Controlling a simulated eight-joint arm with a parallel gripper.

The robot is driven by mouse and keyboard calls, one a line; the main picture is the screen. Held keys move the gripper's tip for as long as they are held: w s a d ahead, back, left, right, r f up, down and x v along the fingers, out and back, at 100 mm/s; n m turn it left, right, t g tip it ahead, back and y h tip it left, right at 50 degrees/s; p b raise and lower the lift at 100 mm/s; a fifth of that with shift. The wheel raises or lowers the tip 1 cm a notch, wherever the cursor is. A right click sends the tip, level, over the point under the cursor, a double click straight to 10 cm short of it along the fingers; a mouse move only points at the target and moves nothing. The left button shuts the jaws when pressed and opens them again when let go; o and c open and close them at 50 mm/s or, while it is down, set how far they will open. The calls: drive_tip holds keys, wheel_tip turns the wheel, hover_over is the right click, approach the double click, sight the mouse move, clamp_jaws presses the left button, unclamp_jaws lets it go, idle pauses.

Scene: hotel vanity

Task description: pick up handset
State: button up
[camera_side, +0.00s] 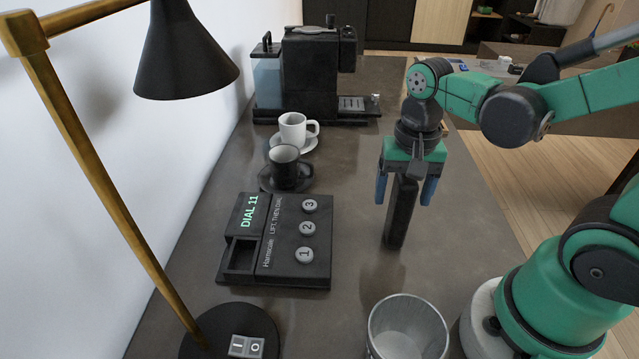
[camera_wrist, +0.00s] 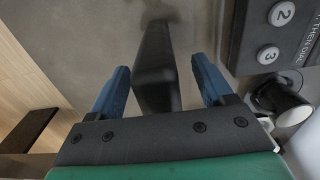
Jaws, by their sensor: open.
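The black handset (camera_side: 401,212) stands upright on the dark counter, to the right of the phone base. My gripper (camera_side: 407,190) is above it, pointing down, with its blue fingers apart on either side of the handset's upper part. In the wrist view the handset (camera_wrist: 156,65) lies between the two open fingers of my gripper (camera_wrist: 160,88), with a gap at each side. The black phone base (camera_side: 283,240) has an empty cradle slot, a display reading "DIAL 11" and round buttons 1, 2 and 3.
A glass tumbler (camera_side: 407,328) stands at the front. A white cup (camera_side: 293,129) and a black cup (camera_side: 285,165) stand on saucers behind the phone base. A coffee machine (camera_side: 310,75) is at the back. A lamp (camera_side: 187,60) stands at left. The counter (camera_side: 350,165) is clear around the handset.

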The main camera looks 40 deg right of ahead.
drive_tip(key=shift+f, duration=0.3)
drive_tip(key=shift+c, duration=0.2)
clamp_jaws()
drive_tip(key=shift+r, duration=0.1)
wheel_tip(320, 180, up, 20)
idle(0.6)
